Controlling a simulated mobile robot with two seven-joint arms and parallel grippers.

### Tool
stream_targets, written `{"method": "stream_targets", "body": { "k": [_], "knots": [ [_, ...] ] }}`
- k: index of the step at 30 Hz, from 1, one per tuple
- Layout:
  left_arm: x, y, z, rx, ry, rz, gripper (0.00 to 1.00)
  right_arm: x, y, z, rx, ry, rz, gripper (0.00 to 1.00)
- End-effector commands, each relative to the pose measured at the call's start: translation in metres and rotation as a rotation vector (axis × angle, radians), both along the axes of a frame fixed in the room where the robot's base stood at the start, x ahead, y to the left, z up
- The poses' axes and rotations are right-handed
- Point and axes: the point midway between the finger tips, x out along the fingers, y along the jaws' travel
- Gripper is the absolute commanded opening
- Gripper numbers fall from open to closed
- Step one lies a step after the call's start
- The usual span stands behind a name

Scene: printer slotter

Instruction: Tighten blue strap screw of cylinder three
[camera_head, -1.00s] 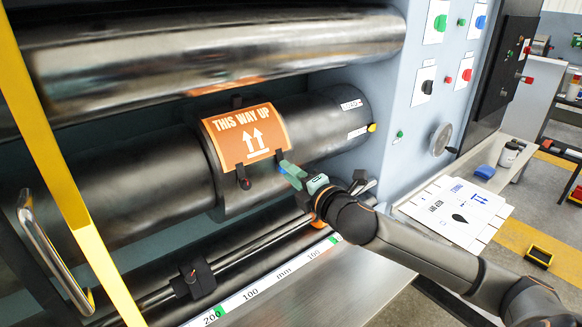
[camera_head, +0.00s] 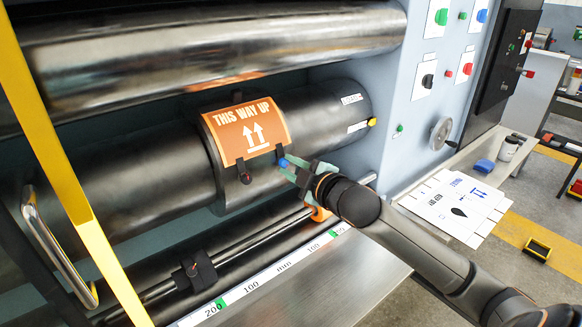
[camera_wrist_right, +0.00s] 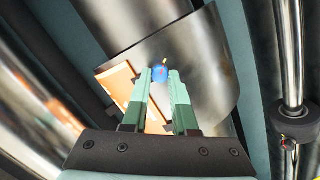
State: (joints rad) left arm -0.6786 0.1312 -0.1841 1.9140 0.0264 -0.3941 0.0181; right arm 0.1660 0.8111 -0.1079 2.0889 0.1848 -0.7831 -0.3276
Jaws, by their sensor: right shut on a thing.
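The blue strap screw (camera_head: 284,163) sits at the lower right corner of an orange "THIS WAY UP" plate (camera_head: 230,145) on the dark cylinder (camera_head: 318,120). My right gripper (camera_head: 291,167) reaches it from the right with its green fingertips. In the right wrist view the blue screw (camera_wrist_right: 160,74) lies between the tips of my right gripper (camera_wrist_right: 161,78), which is shut on it. A thin red and yellow mark shows on the screw there. A second strap knob, dark with red (camera_head: 245,178), sits at the plate's lower left. My left gripper is not in view.
A yellow post (camera_head: 75,190) and a metal handle (camera_head: 55,250) stand at the left. A ruled rail (camera_head: 270,280) and a rod with a black clamp (camera_head: 195,275) run below the cylinder. A grey panel with switches (camera_head: 425,80) rises at the right.

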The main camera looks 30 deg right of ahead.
Motion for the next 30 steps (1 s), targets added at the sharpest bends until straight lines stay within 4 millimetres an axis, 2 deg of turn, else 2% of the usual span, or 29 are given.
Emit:
{"method": "stream_targets", "body": {
  "k": [6,21,22,30],
  "knots": [
    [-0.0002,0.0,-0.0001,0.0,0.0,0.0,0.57,0.0002,-0.0003,-0.0002,0.061,0.006,-0.008,0.0],
    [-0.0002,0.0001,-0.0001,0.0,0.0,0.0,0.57,0.0001,-0.0003,-0.0005,0.075,0.007,-0.009,0.0],
    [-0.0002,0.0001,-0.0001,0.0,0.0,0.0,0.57,0.0001,-0.0003,-0.0005,0.074,0.007,-0.009,0.29],
    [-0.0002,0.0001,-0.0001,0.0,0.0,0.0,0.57,0.0,-0.0002,-0.0004,0.073,0.006,-0.009,0.56]
  ]
}}
